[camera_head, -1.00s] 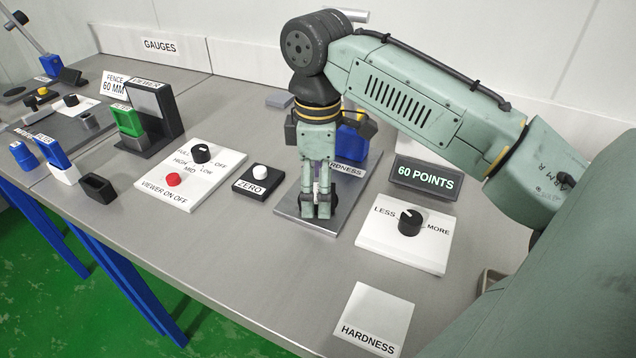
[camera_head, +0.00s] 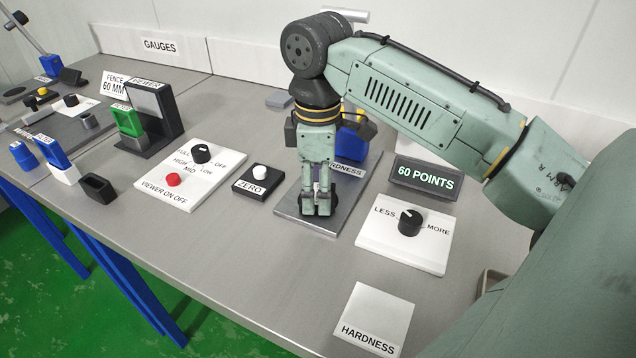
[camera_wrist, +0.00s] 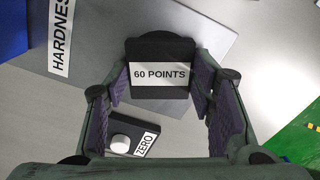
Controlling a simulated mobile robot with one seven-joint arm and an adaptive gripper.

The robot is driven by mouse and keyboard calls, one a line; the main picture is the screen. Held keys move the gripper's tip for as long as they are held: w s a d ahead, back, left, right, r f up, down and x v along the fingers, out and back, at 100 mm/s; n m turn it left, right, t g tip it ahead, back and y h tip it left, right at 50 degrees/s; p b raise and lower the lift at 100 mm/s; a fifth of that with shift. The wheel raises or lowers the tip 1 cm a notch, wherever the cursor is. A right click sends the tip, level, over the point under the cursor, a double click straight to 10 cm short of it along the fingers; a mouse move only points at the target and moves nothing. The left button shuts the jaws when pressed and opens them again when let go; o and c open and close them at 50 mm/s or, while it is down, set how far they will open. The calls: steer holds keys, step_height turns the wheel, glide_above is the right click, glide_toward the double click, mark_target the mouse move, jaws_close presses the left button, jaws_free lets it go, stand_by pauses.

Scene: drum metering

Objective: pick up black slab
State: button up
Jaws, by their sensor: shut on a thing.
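The black slab (camera_wrist: 160,52) shows in the wrist view, with a white "60 POINTS" label facing the camera. It sits between the finger pads of my gripper (camera_wrist: 162,88), which is shut on it. In the head view my gripper (camera_head: 316,206) points down over the grey metal plate (camera_head: 290,211) of the hardness station. There the fingers hide almost all of the slab. I cannot tell whether its underside touches the plate.
The ZERO button box (camera_head: 259,183) stands close left of the plate. A "60 POINTS" display (camera_head: 424,179) and the LESS/MORE knob panel (camera_head: 402,241) stand to the right. A blue block (camera_head: 352,143) is behind my gripper.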

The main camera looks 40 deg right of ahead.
steer(key=shift+c, duration=0.8)
steer(key=shift+r, duration=0.1)
